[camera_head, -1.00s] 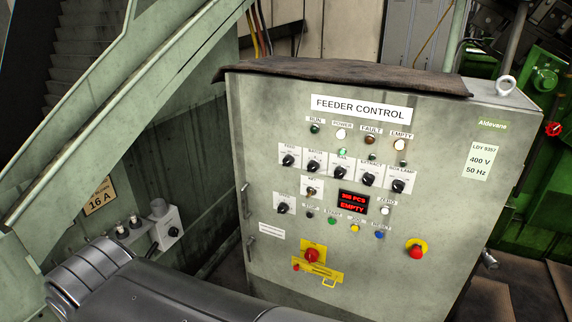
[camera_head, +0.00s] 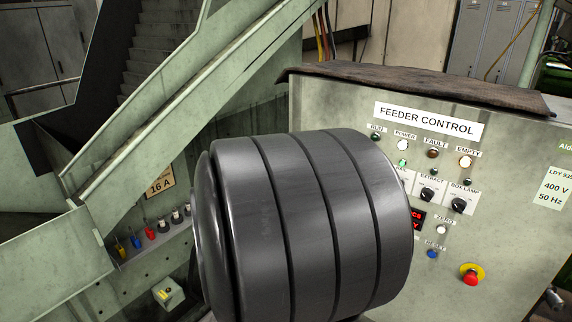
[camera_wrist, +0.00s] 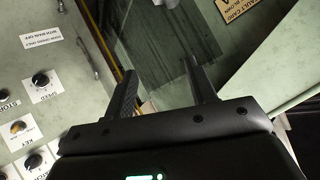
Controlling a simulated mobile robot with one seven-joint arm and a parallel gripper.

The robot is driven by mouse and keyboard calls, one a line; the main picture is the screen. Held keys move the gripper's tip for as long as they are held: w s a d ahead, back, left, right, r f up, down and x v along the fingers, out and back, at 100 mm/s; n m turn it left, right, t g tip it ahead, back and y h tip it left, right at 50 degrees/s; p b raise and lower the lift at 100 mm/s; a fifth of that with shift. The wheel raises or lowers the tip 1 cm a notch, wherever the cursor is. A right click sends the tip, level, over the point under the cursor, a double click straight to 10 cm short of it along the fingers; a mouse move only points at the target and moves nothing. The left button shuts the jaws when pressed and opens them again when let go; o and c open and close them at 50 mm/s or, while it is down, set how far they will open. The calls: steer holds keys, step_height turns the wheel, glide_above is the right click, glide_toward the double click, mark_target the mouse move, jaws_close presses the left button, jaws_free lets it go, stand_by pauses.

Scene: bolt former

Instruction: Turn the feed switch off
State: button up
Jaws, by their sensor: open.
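The control box headed FEEDER CONTROL (camera_head: 540,130) stands at the right in the head view. My arm covers the left part of its panel there, including the left end of the switch row. In the wrist view the panel appears turned over at the left edge.
The extract knob (camera_head: 427,194) and box lamp knob (camera_head: 459,205) show right of my arm. A red emergency button (camera_head: 471,274) is lower right. A sloping green rail (camera_head: 150,128) and a ledge with coloured plugs are at the left.

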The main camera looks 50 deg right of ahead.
steer(key=s+d+r+m+g+h, duration=0.1)
steer(key=s+d+m+g+h, duration=0.2)
steer(key=s+d+g+h, duration=0.45)
steer(key=s+d+r+m+g+h, duration=0.15)
steer(key=s+d+m+h, duration=0.25)
steer(key=s+d, duration=0.8)
steer(key=w+d, duration=0.3)
steer(key=d, duration=1)
steer(key=shift+f, duration=0.25)
steer(key=shift+w+y, duration=0.1)
steer(key=shift+y, duration=0.15)
steer(key=c, duration=1)
